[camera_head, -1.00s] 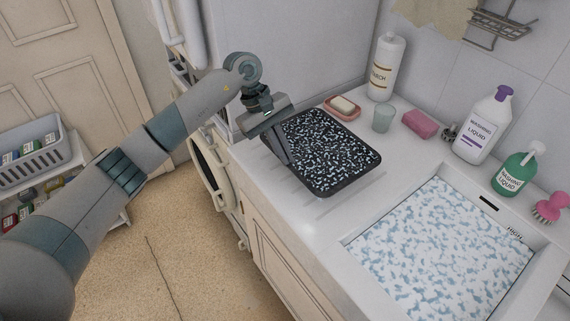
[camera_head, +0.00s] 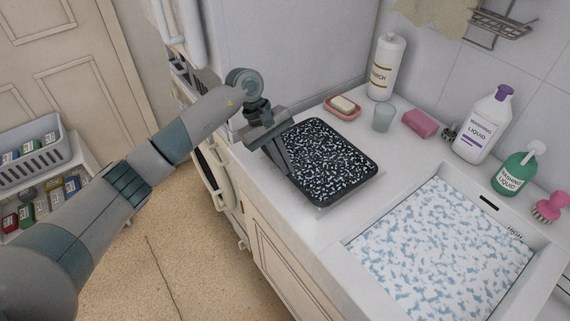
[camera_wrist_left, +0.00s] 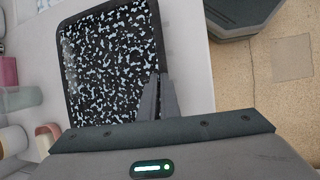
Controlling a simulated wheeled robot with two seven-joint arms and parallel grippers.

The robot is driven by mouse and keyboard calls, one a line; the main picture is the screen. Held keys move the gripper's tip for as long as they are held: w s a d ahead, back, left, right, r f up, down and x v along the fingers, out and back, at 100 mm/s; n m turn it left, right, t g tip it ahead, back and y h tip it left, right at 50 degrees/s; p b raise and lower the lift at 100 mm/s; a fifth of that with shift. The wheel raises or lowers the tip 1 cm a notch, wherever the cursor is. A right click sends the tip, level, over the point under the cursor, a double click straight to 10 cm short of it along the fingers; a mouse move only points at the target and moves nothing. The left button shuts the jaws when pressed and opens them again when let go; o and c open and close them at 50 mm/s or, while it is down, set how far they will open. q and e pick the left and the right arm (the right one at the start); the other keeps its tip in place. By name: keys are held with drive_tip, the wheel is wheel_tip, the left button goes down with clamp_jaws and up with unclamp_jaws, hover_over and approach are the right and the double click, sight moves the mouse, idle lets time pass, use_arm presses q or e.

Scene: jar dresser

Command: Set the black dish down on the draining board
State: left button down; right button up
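The black dish (camera_head: 330,162) is a rectangular tray with rounded corners, black with pale speckles inside. It is level, at the draining board (camera_head: 338,212) left of the sink; I cannot tell whether its underside touches the board. My left gripper (camera_head: 283,162) has its fingers close together on the dish's left rim. In the left wrist view the dish (camera_wrist_left: 110,60) fills the upper left, and the fingers (camera_wrist_left: 157,98) pinch its edge. Most of the board is hidden under the dish. My right gripper is not in view.
Behind the dish stand a soap dish (camera_head: 343,107), a glass (camera_head: 383,118), a pink sponge (camera_head: 419,123) and a starch bottle (camera_head: 386,67). The sink (camera_head: 445,250) with pale blue-patterned contents is to the right. Washing liquid bottles (camera_head: 483,125) stand beyond it.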

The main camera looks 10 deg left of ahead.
use_arm(q)
drive_tip(key=c, duration=2)
unclamp_jaws()
drive_tip(key=v, duration=1.2)
drive_tip(key=shift+p, duration=0.45)
drive_tip(key=shift+d, duration=0.1)
